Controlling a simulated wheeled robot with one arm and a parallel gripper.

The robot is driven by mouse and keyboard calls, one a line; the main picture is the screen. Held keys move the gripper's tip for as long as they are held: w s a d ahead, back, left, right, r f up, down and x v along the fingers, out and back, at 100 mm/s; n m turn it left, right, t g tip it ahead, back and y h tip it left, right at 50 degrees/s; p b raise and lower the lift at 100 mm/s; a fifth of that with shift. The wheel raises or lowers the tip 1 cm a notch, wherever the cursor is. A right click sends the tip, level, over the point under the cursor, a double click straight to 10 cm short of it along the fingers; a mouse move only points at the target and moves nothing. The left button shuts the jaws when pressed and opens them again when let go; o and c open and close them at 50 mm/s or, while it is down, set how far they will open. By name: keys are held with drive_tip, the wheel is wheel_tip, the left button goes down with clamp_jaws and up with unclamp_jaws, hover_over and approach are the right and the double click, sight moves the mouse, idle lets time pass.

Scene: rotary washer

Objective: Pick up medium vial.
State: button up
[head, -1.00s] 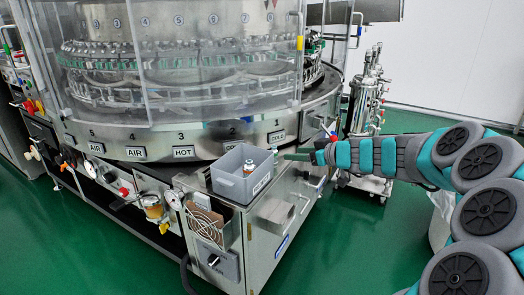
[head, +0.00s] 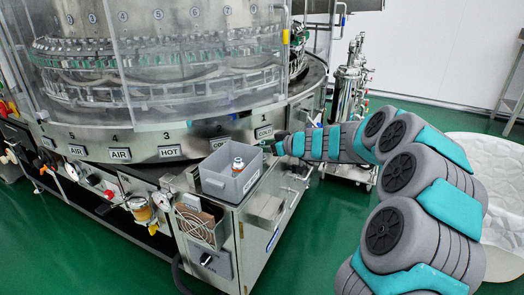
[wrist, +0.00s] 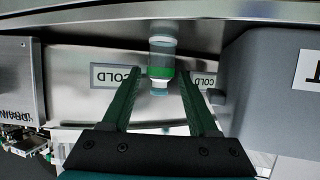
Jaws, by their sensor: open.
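A small clear vial (wrist: 161,48) with a green band and a pale bluish end shows in the wrist view, straight ahead of my gripper (wrist: 160,78). Its nearer end appears between the two dark green fingertips, with a gap on each side. My gripper is open and holds nothing. In the head view my gripper (head: 272,147) is at the right of the grey bin, by the machine's front; the green-banded vial is too small to make out clearly there. Another vial (head: 238,167), white with an orange band, stands inside the grey bin.
The grey bin (head: 217,184) stands on the steel cabinet; its wall (wrist: 268,85) is close on the right in the wrist view. The machine's steel face with a COLD label (wrist: 117,76) is close by. A steel filter stand (head: 350,90) is behind my arm.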

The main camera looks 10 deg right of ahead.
clamp_jaws()
idle(0.5)
